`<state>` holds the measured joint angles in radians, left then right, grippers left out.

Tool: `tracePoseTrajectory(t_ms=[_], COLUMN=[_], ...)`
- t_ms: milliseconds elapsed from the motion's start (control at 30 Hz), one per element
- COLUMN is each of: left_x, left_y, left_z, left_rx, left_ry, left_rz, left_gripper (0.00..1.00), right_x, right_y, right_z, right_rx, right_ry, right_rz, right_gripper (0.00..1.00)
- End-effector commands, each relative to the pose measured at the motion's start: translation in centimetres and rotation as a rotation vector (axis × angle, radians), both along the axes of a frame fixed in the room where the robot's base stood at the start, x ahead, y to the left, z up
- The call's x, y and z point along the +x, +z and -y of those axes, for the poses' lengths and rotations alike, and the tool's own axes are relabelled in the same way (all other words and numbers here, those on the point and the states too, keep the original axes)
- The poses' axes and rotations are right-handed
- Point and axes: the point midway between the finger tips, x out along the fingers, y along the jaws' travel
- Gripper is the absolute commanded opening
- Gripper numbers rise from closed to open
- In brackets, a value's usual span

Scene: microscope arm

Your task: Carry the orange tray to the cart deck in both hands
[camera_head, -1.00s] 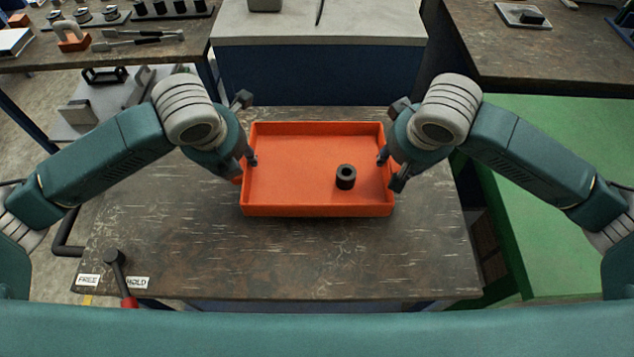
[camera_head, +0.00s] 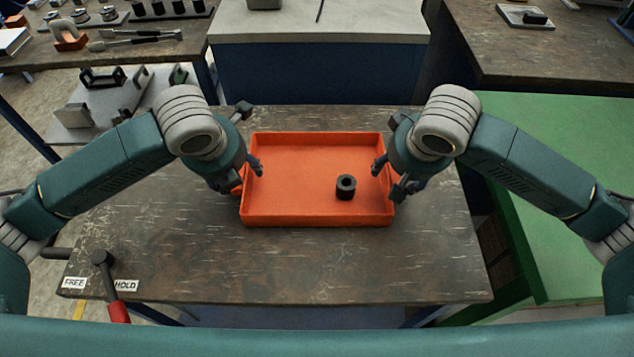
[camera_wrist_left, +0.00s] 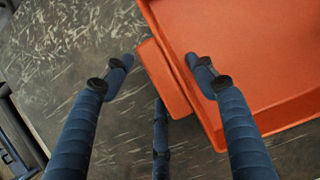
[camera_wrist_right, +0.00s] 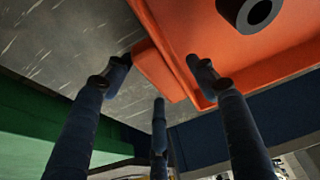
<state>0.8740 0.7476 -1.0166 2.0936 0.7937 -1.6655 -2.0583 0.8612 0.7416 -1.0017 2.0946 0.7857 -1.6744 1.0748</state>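The orange tray (camera_head: 290,218) is roughly level over the worktable in the head view, between my two grippers. A dark hollow cylinder (camera_head: 345,187) stands inside it, right of the middle. My left gripper (camera_wrist_left: 161,66) has its fingers on either side of the tray's left handle (camera_wrist_left: 165,85), one finger inside the tray wall. My right gripper (camera_wrist_right: 160,66) straddles the right handle (camera_wrist_right: 158,72) in the same way. I cannot tell how far the tray is above the table.
The worktable (camera_head: 300,270) is bare in front of the tray. A red-handled lever (camera_head: 112,285) stands at its front left, by FREE and HOLD labels. A pale-topped blue cabinet (camera_head: 320,75) is behind. A green surface (camera_head: 545,170) lies right, and a cluttered bench (camera_head: 120,50) back left.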

Motion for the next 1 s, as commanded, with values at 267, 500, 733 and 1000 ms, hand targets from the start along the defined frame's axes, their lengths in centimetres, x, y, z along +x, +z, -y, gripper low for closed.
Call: tracePoseTrajectory(t_ms=[267, 500, 733, 1000], left_x=[-0.5, -2.5, -4.0, -4.6], left_y=[1.8, 6.5, 10.0, 11.1], left_z=[0.1, 0.1, 0.1, 0.0], left_rx=[-0.003, -0.002, -0.002, 0.0], left_ry=[-0.001, -0.003, -0.001, 0.0], left_rz=[0.005, 0.006, 0.004, 0.0], left_gripper=[0.57, 0.57, 0.57, 0.57], right_x=[0.0, 0.0, 0.0, -0.4], right_y=[0.0, 0.0, 0.0, 1.2], right_z=[-0.1, -0.1, -0.1, -0.2], right_rx=[0.002, 0.003, 0.003, 0.005], right_ry=[0.001, 0.001, 0.001, 0.002], right_rz=[0.0, 0.001, 0.001, 0.002], right_gripper=[0.57, 0.57, 0.57, 0.57])
